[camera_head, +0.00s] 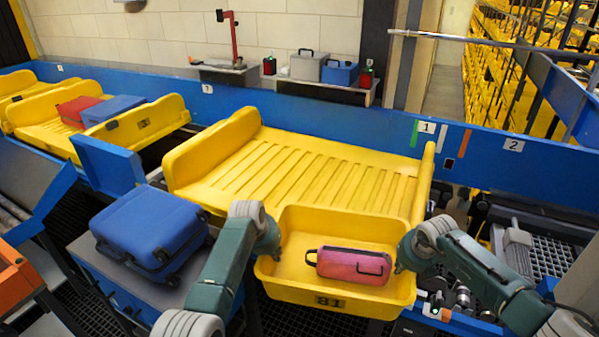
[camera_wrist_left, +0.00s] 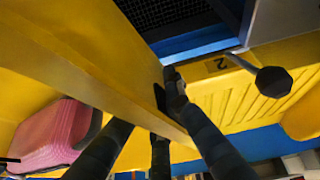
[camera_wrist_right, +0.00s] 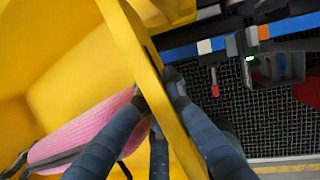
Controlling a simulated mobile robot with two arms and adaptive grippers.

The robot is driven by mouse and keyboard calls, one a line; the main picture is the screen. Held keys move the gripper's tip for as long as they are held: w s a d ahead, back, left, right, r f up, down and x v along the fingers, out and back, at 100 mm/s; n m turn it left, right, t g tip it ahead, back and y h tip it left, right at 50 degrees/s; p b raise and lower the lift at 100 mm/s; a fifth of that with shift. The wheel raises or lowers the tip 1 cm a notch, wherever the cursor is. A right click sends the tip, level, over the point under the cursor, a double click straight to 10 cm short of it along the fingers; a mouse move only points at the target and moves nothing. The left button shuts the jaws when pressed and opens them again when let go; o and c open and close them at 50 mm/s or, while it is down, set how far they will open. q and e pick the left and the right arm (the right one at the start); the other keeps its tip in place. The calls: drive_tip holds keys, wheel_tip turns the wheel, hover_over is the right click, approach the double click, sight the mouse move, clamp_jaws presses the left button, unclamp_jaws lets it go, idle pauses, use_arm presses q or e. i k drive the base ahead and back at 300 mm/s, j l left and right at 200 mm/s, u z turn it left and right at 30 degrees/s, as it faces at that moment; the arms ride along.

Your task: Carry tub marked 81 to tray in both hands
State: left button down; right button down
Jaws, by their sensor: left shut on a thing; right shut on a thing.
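The yellow tub marked 81 (camera_head: 330,302) is in the lower middle of the head view, with a pink case (camera_head: 352,266) lying inside it. My left gripper (camera_head: 268,245) is shut on the tub's left wall; the left wrist view shows its dark fingers (camera_wrist_left: 165,110) on both sides of the wall. My right gripper (camera_head: 402,262) is shut on the tub's right wall; the right wrist view shows its fingers (camera_wrist_right: 160,90) around that wall. The large ribbed yellow tray (camera_head: 300,165) lies just behind the tub and is empty. Whether the tub touches the tray's front edge cannot be told.
A blue suitcase (camera_head: 150,235) lies on a stand left of my left arm. Another yellow tray (camera_head: 140,125) at the left holds a red case (camera_head: 76,110) and a blue one (camera_head: 120,106). A blue rail (camera_head: 330,122) runs behind the trays. Machinery stands at the right.

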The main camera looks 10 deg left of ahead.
sight(347, 202)
drive_tip(key=i+j+z, duration=0.15)
drive_tip(key=i, duration=0.4)
drive_tip(key=i+j+z, duration=0.15)
drive_tip(key=i+j, duration=0.3)
drive_tip(key=i+j+z, duration=0.1)
drive_tip(key=i+j, duration=0.3)
drive_tip(key=i, duration=0.15)
